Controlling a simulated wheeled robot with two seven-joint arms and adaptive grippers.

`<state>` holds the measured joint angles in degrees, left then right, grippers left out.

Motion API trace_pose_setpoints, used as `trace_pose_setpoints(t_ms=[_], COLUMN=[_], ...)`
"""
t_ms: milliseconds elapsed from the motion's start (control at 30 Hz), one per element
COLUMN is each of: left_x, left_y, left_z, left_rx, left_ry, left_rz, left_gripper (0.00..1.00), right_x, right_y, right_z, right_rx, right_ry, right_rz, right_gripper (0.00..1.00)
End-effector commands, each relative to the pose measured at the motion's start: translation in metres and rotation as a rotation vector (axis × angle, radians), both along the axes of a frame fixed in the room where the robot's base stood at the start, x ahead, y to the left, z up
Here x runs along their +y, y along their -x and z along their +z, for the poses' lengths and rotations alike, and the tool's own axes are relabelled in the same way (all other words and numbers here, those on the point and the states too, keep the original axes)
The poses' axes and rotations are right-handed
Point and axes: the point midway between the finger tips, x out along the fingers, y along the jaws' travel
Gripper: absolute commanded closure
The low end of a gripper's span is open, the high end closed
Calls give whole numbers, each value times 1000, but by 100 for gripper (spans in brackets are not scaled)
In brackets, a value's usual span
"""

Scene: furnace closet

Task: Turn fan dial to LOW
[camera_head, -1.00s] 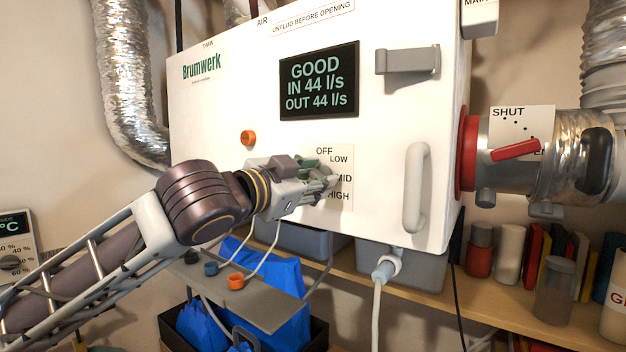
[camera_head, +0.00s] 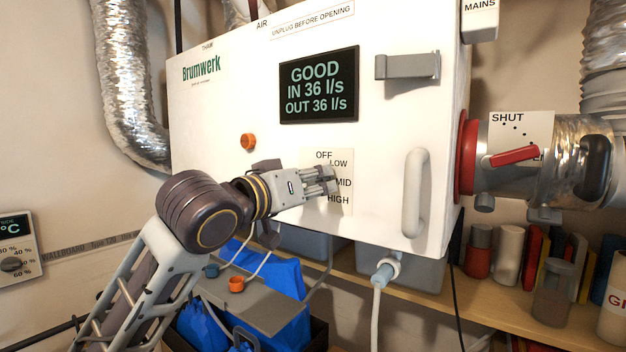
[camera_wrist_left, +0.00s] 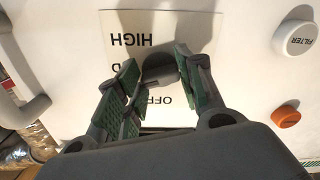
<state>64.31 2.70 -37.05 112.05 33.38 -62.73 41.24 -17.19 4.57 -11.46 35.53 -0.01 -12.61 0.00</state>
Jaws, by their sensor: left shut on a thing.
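The fan dial's label plate (camera_head: 342,199) is on the white Brumwerk unit (camera_head: 230,110), with OFF, LOW, MID and HIGH printed on it. My left gripper (camera_head: 325,179) is at this plate and mostly hides the dial in the head view. In the left wrist view the grey dial (camera_wrist_left: 158,65) sits between the fingers of my left gripper (camera_wrist_left: 160,80), which is shut on it. The dial's pointer cannot be made out. The display (camera_head: 318,85) reads GOOD, IN 36 l/s, OUT 36 l/s. My right gripper is not in view.
A vertical door handle (camera_head: 416,190) and a grey latch (camera_head: 407,66) stick out right of the dial. An orange button (camera_head: 248,142) is left of it. A red lever (camera_head: 515,156) sits on the duct. A shelf (camera_head: 430,297) with jars runs below.

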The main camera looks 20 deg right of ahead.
Motion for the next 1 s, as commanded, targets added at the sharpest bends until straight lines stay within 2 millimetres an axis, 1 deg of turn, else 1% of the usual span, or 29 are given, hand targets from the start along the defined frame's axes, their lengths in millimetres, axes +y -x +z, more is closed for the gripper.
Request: trace_pose_setpoints(t_ms=[33, 200, 500, 700, 1000], left_x=[-1, -1, 0, 0, 0], left_y=[0, 0, 0, 0, 0], left_z=[1, 1, 1, 0, 0], left_rx=[41, 162, 316, 362, 372], left_ry=[29, 123, 243, 279, 288], left_rz=[-2, -2, 0, -1, 1], left_gripper=[86, 86, 86, 86, 86], right_x=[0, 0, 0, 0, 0], right_y=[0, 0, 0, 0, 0], right_z=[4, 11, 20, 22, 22], right_rx=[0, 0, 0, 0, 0], right_ry=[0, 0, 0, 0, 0], right_rz=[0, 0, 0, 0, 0], right_gripper=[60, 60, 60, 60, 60])
